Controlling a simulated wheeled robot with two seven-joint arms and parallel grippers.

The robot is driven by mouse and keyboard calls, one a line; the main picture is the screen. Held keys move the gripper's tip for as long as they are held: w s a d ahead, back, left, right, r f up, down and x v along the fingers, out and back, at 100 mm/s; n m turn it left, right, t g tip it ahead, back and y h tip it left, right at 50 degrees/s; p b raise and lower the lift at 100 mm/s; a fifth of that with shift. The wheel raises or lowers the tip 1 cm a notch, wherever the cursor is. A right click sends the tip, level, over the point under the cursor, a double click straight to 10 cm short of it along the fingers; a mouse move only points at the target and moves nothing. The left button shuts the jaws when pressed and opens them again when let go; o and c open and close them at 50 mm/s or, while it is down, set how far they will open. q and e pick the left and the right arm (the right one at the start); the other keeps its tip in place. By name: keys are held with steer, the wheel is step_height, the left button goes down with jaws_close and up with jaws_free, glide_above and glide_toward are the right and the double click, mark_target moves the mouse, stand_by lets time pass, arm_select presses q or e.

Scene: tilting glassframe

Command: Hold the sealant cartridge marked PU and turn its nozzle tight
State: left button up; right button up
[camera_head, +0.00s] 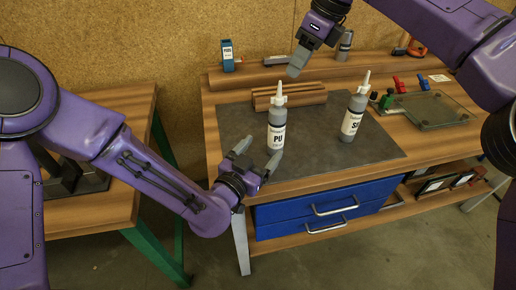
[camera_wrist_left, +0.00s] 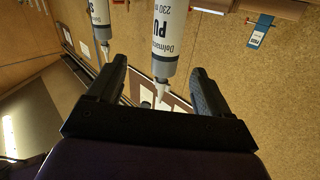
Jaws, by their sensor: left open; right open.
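The grey cartridge marked PU (camera_head: 276,133) stands upright on the dark mat, its white nozzle (camera_head: 280,94) pointing up. My left gripper (camera_head: 262,153) is open and low beside it, fingers towards it. In the left wrist view the picture is upside down; the PU cartridge (camera_wrist_left: 173,45) and its nozzle (camera_wrist_left: 160,92) show in the gap between the open fingers of my left gripper (camera_wrist_left: 160,85). I cannot tell whether the fingers reach around it. My right gripper (camera_head: 298,62) is open, empty and above the nozzle's level, behind and slightly right of it.
A second cartridge (camera_head: 352,118), its label starting with S, stands upright to the right. A grooved wooden block (camera_head: 305,92) lies behind PU. A glass-like panel (camera_head: 430,110) lies at right. The mat's (camera_head: 235,125) left part is clear.

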mark_target(273, 129)
arm_select(q)
steer(key=shift+n+y, duration=0.3)
steer(key=shift+n, duration=0.5)
steer(key=x, duration=1)
steer(key=shift+w+a+r, duration=0.2)
steer(key=shift+w+r, duration=0.15)
steer(key=shift+w, duration=0.15)
